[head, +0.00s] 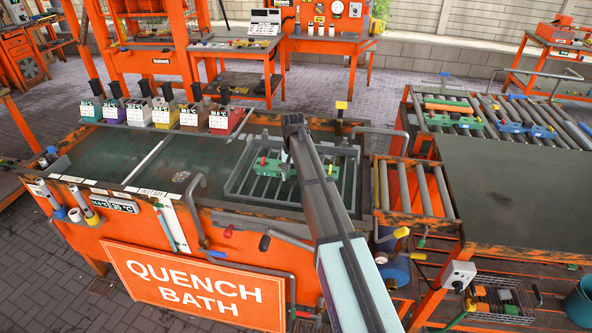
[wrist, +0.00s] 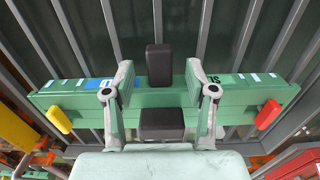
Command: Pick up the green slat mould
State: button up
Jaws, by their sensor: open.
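The green slat mould (head: 270,168) lies on the grey barred rack of the quench bath, partly hidden by my arm in the head view. In the wrist view the mould (wrist: 75,102) runs across the picture, with a yellow tab at its left end and a red tab at its right. My gripper (wrist: 159,90) is open over its middle, its grey side links spread left and right. Two dark blocks show there, one at the mould's far side and one at its near side. I cannot tell whether they touch the mould.
The barred rack (head: 236,178) has raised grey sides around the mould. Several coloured temperature boxes (head: 164,115) line the bath's back left edge. To the right are rollers (head: 424,190) and a conveyor holding a blue mould (head: 523,128).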

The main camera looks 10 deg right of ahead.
jog(key=shift+f, duration=0.45)
grip_shut()
jog(key=shift+w+r, duration=0.1)
